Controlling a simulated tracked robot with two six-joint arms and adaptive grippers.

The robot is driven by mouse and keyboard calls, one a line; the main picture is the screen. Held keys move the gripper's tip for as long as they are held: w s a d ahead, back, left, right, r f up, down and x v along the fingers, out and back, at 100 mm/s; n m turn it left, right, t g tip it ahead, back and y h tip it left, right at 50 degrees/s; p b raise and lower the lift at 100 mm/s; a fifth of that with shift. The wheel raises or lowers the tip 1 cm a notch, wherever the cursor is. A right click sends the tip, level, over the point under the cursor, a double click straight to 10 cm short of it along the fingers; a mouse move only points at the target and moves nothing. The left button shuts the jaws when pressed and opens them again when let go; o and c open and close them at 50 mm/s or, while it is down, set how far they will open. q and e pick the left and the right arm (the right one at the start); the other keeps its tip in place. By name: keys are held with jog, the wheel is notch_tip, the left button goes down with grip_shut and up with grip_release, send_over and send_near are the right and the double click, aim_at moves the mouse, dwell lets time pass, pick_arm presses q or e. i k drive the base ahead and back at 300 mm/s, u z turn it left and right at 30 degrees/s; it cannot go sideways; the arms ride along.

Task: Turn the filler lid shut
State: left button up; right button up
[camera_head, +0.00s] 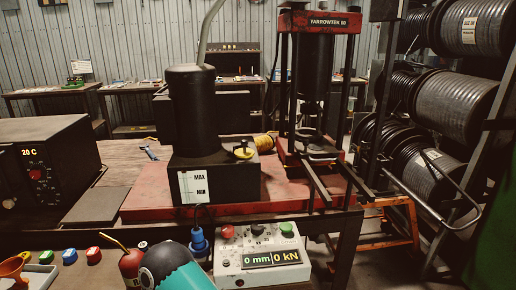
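The filler lid (243,152) is a small yellow cap with a dark grip on top. It sits at the right end of the top of the black oil tank (233,185), beside the tall black motor cylinder (195,110). From here I cannot tell whether the lid is fully turned shut. The tank has a white MAX/MIN level gauge (193,187) on its front. Neither of my grippers is in view.
The tank stands on a red bench plate (305,192) beside the red press (318,90). A control box (260,256) reads 0 mm and 0 kN. A black 20 C oven (42,165) is left; hose reels (455,105) are right. A rounded teal-and-black shape fills the bottom foreground.

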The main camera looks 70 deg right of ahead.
aim_at(244, 153)
jog(key=z, duration=1.25)
jog(key=k, duration=0.95)
jog(key=z, duration=0.3)
jog(key=i, duration=0.55)
jog(key=u, duration=0.05)
